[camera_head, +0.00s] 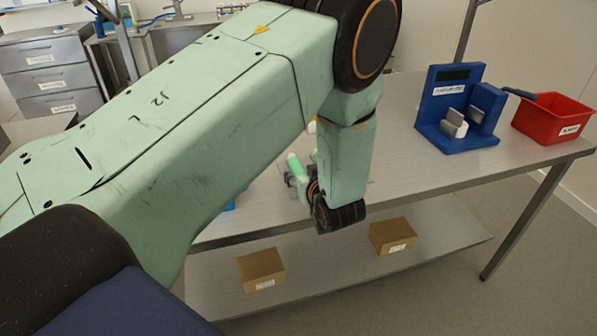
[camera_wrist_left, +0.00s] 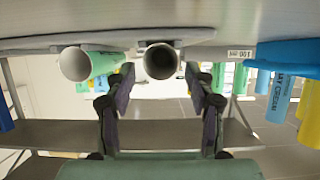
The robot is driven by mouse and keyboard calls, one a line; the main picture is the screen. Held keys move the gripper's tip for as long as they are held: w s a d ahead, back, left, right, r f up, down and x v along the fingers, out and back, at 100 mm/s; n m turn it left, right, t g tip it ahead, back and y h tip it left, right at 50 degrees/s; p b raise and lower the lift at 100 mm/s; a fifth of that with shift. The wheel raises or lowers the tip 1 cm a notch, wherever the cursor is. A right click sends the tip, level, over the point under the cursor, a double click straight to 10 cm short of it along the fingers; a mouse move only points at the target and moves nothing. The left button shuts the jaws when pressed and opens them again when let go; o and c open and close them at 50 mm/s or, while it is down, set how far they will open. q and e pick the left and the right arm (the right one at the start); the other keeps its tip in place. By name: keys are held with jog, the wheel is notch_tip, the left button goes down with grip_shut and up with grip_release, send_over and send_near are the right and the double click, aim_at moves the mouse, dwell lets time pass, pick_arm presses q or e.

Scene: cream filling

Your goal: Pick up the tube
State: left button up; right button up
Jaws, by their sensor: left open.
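My left arm reaches across the head view to the metal table, and its gripper (camera_head: 302,182) is low over the tabletop, partly hidden by my wrist. A light green tube (camera_head: 294,163) shows beside the gripper. In the left wrist view my left gripper (camera_wrist_left: 160,72) is open, one finger on each side of a tube (camera_wrist_left: 161,61) whose dark open end faces the camera. I cannot tell whether the fingers touch it. A second tube (camera_wrist_left: 75,64), green with a pale open end, lies to the left, outside the fingers. My right gripper is not in view.
A blue device (camera_head: 457,118) and a red bin (camera_head: 553,118) stand on the table (camera_head: 420,165) at the right. Cardboard boxes (camera_head: 261,270) (camera_head: 392,236) sit on the lower shelf. Blue and yellow items (camera_wrist_left: 280,98) show at the right of the wrist view.

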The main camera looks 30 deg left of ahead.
aim_at(298, 170)
pick_arm(q)
jog(key=shift+x, duration=1)
jog(key=shift+w+a+f, duration=0.2)
jog(key=shift+w+a, duration=0.05)
jog(key=shift+a, duration=0.1)
jog(key=shift+s+r, duration=0.15)
jog(key=shift+s, duration=0.05)
jog(key=c, duration=0.5)
jog(key=shift+w+d, duration=0.1)
jog(key=c, duration=0.3)
